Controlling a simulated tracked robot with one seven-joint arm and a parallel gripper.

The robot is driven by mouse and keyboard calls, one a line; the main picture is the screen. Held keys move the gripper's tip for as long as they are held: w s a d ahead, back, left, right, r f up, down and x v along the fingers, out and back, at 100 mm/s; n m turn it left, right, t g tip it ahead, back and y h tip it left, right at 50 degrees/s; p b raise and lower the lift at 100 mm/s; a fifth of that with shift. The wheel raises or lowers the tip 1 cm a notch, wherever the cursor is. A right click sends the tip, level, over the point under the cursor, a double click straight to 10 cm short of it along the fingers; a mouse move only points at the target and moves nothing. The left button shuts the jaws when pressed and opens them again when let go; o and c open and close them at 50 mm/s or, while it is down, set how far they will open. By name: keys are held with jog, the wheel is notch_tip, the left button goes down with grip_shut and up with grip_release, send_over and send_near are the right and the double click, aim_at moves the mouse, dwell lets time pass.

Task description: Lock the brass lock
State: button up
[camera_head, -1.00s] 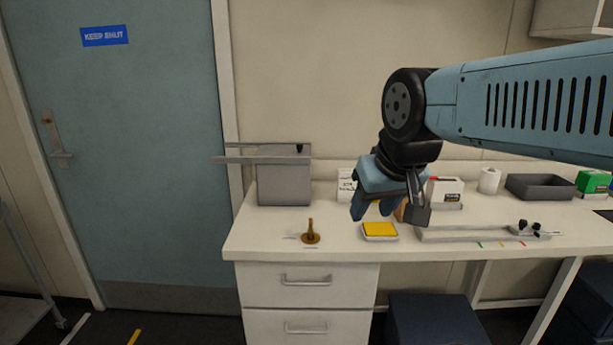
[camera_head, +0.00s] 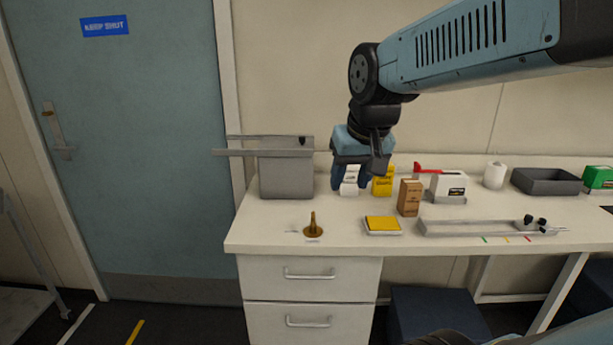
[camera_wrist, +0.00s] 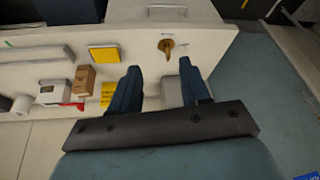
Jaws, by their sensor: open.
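A brass fitting (camera_head: 313,227) with a round base and an upright narrow lever stands on the white bench near its front left corner. Small pale markings lie to its left and in front. It also shows in the wrist view (camera_wrist: 167,45), just beyond my fingertips in the picture. The door at the left carries a small brass-coloured piece (camera_head: 48,113) above its metal handle (camera_head: 63,148); which one is the lock, I cannot be sure. My gripper (camera_head: 350,181) is open and empty, pointing down above the bench, behind and to the right of the bench fitting and apart from it.
A grey box (camera_head: 286,178) with a long bar stands at the back left of the bench. A yellow-topped pad (camera_head: 382,224), a brown box (camera_head: 410,197) and a grey rail device (camera_head: 470,228) lie to the right. The bench around the brass fitting is clear.

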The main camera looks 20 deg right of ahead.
jog(key=w+f+m+g, duration=0.2)
jog(key=w+f, duration=0.1)
jog(key=w, duration=0.8)
jog(key=g, duration=0.1)
send_near(313, 213)
jog(key=shift+m+h, duration=0.3)
jog(key=shift+m, duration=0.1)
jog(key=f, duration=0.3)
jog(key=w+f, duration=0.1)
jog(key=f, duration=0.6)
jog(key=shift+w+a+f, duration=0.1)
jog(key=shift+w+f, duration=0.05)
jog(key=shift+f, duration=0.2)
grip_shut()
